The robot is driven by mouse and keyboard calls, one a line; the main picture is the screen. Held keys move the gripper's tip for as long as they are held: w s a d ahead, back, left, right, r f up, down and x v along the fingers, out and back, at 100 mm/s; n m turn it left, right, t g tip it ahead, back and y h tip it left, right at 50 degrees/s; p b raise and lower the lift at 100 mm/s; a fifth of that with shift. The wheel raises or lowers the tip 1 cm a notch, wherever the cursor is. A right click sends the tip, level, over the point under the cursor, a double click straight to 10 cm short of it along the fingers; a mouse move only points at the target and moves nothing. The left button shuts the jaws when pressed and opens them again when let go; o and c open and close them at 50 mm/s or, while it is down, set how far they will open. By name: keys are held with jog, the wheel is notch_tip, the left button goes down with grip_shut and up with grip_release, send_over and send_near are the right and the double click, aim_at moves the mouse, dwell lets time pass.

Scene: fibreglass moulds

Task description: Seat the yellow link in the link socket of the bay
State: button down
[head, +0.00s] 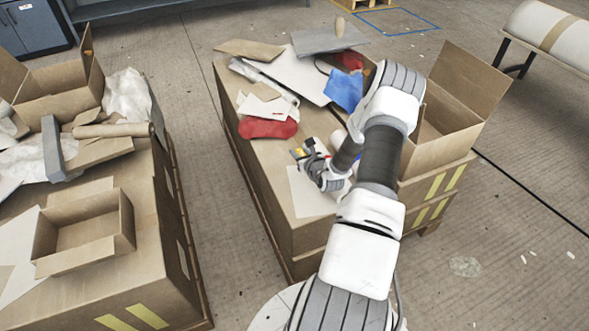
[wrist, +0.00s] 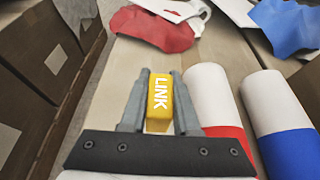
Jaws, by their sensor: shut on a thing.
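The yellow link (wrist: 160,97), a small yellow block marked LINK, sits between the two grey fingers of my gripper (wrist: 159,100) in the wrist view. My gripper is shut on it, with the lettered face towards the wrist camera. In the head view my gripper (head: 299,153) is over the left part of the middle cardboard stack (head: 265,185), and the link is a tiny yellow spot there. I cannot tell whether the link touches the surface below. I cannot make out a bay or link socket in either view.
Right of my gripper lie a white-and-red roll (wrist: 215,105) and a white-and-blue roll (wrist: 280,115). A red cloth (head: 268,129) and a blue cloth (head: 344,90) lie beyond. An open carton (head: 455,105) stands right. Another loaded stack (head: 150,270) is left, across a gap.

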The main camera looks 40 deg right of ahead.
aim_at(293, 172)
jog(key=shift+a+f, duration=0.4)
jog(key=shift+a, duration=0.2)
jog(key=shift+a+f, duration=0.4)
jog(key=shift+a, duration=0.2)
jog(key=shift+f+b, duration=0.95)
jog(key=shift+f, duration=0.95)
jog(key=shift+f, duration=0.2)
jog(key=c, duration=0.7)
grip_release()
jog(key=shift+o, duration=0.2)
jog(key=shift+r, duration=0.15)
